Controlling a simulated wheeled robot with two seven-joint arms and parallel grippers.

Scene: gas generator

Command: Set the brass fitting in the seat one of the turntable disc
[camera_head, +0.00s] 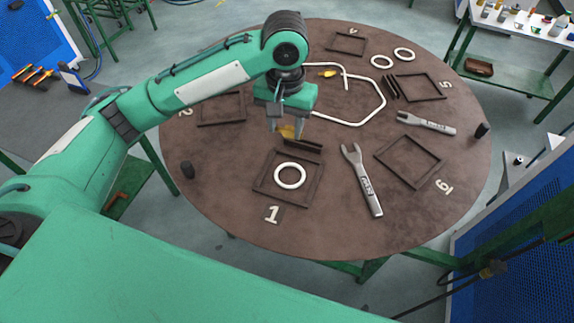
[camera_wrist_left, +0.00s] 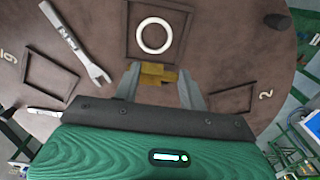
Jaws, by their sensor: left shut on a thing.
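My left gripper (camera_head: 286,128) is shut on a brass fitting (camera_wrist_left: 158,73), which shows between its fingers in the left wrist view. In the head view the fitting (camera_head: 287,131) is partly hidden behind the fingers. It is just behind seat one, a dark square frame (camera_head: 258,186) by the number 1 on the turntable disc (camera_head: 225,200). A white ring (camera_head: 290,175) lies inside that frame; it also shows in the left wrist view (camera_wrist_left: 154,36). A dark slotted rack (camera_head: 303,145) stands at the frame's far edge. My right gripper is not in view.
Two wrenches (camera_head: 362,182) (camera_head: 427,123) lie right of seat one. Other square frames (camera_head: 409,160) sit around the disc.

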